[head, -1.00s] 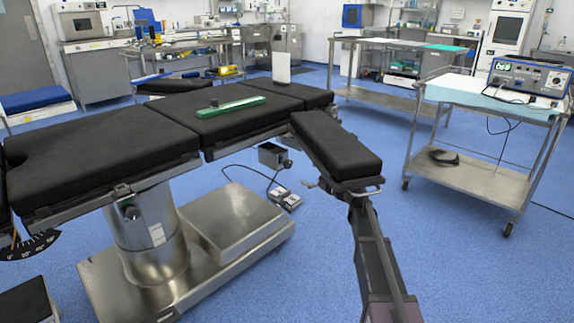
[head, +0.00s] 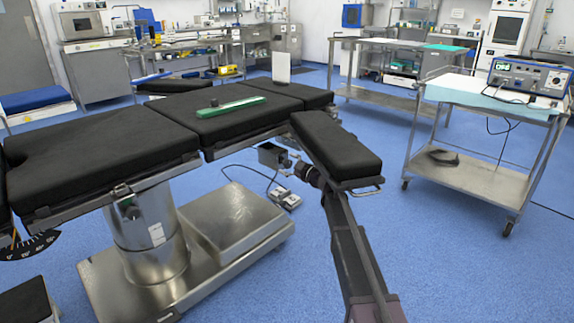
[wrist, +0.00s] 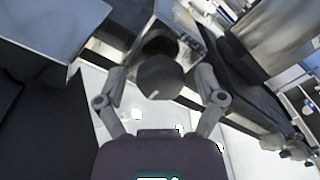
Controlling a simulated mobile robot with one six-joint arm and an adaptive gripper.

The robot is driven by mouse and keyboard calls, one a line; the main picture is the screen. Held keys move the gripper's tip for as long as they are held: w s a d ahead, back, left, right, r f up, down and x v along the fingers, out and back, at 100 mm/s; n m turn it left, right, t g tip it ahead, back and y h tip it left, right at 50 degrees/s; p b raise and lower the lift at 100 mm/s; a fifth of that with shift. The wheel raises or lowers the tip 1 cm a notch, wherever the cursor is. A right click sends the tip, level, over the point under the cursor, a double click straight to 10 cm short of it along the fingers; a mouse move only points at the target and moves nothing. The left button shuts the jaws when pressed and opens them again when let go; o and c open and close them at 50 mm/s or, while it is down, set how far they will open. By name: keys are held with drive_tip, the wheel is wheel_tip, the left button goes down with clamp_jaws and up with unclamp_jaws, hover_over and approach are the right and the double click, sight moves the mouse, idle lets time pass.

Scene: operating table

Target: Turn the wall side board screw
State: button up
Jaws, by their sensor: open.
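The screw shows in the wrist view as a dark, round-faced knob (wrist: 160,80) with a small pale mark, between the two fingers of my gripper (wrist: 161,76). The fingers stand open on either side of it, and I cannot tell whether they touch it. In the head view my gripper (head: 294,166) is below the left edge of the black padded side board (head: 338,147), close to a grey metal box-shaped clamp (head: 271,155). The screw itself is too small and partly hidden to make out clearly there.
The operating table (head: 132,139) with black pads is on the left, a green object (head: 231,106) on top. A foot pedal (head: 284,199) with a cable lies on the floor below. A steel trolley (head: 484,179) with a device stands right, with clear blue floor between.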

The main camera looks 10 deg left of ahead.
drive_tip(key=c, duration=1.2)
drive_tip(key=shift+o, duration=0.2)
